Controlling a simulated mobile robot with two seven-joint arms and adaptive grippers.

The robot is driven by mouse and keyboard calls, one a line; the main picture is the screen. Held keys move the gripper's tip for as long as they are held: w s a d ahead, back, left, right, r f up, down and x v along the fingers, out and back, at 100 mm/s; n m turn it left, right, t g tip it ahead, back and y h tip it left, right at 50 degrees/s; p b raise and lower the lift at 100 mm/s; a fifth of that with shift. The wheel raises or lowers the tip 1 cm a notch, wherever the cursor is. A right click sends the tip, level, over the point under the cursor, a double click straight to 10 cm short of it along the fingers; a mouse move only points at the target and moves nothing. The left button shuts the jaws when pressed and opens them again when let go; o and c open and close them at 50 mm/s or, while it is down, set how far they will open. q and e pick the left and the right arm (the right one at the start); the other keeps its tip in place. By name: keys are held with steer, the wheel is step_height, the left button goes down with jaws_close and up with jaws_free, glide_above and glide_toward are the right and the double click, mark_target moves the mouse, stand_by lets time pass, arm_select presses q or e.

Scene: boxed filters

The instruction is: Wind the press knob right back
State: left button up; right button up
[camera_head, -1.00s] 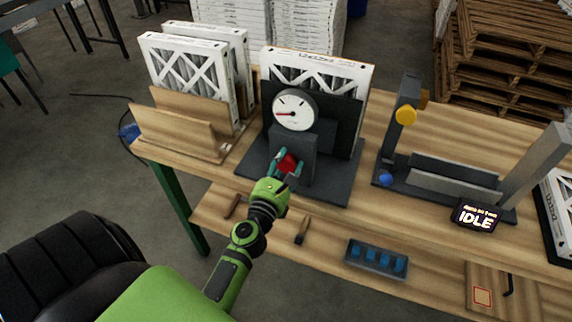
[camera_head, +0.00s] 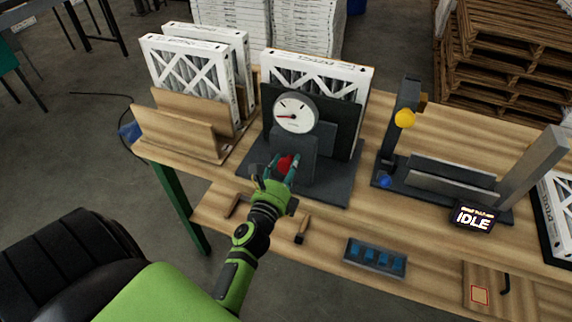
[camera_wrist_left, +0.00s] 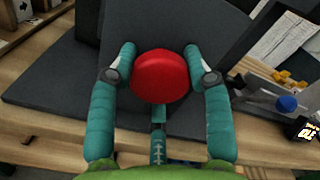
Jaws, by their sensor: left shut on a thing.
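The red press knob (camera_head: 286,163) sits on the front of the dark grey press (camera_head: 296,155). My left gripper (camera_head: 279,170) is at the knob, its teal fingers on either side of it. In the left wrist view the round red knob (camera_wrist_left: 161,76) lies between the two fingertips (camera_wrist_left: 162,66), and the gripper is shut on it. The white dial (camera_head: 295,114) above the knob has a red needle pointing left. A boxed filter (camera_head: 318,66) stands upright in the press, behind a dark plate. My right gripper is not in view.
Several white filters (camera_head: 187,73) stand in a wooden rack (camera_head: 178,135) left of the press. A fixture with yellow (camera_head: 405,118) and blue (camera_head: 384,182) knobs and a display reading IDLE (camera_head: 474,218) stand to the right. A blue-celled tray (camera_head: 375,257) lies in front.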

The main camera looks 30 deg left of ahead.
arm_select(q)
steer(key=n, duration=0.3)
steer(key=n+p, duration=0.1)
steer(key=shift+d+f+n, duration=0.2)
steer(key=shift+d+n, duration=0.1)
steer(key=shift+r+n+p, duration=0.1)
steer(key=shift+n+p, duration=0.3)
steer(key=shift+n, duration=1.1)
steer(key=shift+n, duration=0.3)
steer(key=o, duration=1.1)
steer(key=shift+o, duration=0.2)
steer(key=shift+w+d, duration=0.15)
steer(key=shift+r, duration=0.1)
steer(key=shift+a+r, duration=0.2)
steer(key=shift+r, duration=0.05)
steer(key=r, duration=0.9)
steer(key=shift+d+r, duration=0.2)
steer(key=shift+r, duration=0.05)
